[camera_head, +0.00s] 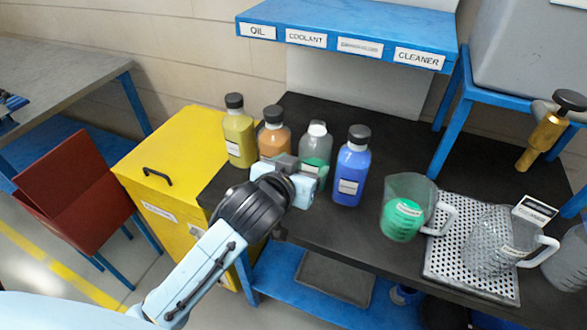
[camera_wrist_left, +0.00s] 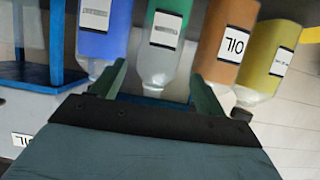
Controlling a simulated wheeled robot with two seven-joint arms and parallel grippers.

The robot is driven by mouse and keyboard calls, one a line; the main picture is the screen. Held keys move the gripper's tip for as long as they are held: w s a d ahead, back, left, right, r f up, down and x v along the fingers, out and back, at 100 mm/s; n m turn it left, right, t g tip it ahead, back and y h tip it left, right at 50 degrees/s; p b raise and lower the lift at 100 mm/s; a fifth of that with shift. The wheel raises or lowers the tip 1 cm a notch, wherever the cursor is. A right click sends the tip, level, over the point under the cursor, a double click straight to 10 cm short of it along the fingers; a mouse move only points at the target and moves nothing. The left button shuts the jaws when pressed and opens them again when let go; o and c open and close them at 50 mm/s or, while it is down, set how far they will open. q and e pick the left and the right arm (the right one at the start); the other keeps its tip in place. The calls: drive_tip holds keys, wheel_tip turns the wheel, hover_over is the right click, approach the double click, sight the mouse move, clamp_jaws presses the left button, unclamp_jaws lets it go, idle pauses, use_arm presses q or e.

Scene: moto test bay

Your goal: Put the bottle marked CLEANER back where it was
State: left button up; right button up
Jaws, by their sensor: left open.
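Four bottles stand in a row on the black bench: yellow (camera_head: 239,135), orange (camera_head: 273,138), clear with green liquid (camera_head: 318,145) and blue (camera_head: 352,168). My left gripper (camera_head: 297,176) is open and empty in front of the green-liquid bottle. In the left wrist view its fingers (camera_wrist_left: 160,84) straddle the outline of that bottle (camera_wrist_left: 162,45); contact is unclear. My right gripper is out of view.
A blue shelf (camera_head: 345,22) carries labels OIL, COOLANT, one unreadable, and CLEANER at right. A jug with green liquid (camera_head: 405,207) stands right of the blue bottle. An empty jug (camera_head: 495,243) stands on a perforated tray (camera_head: 447,258). A yellow cabinet (camera_head: 170,150) stands left.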

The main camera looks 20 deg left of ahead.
use_arm(q)
drive_tip(key=v, duration=0.4)
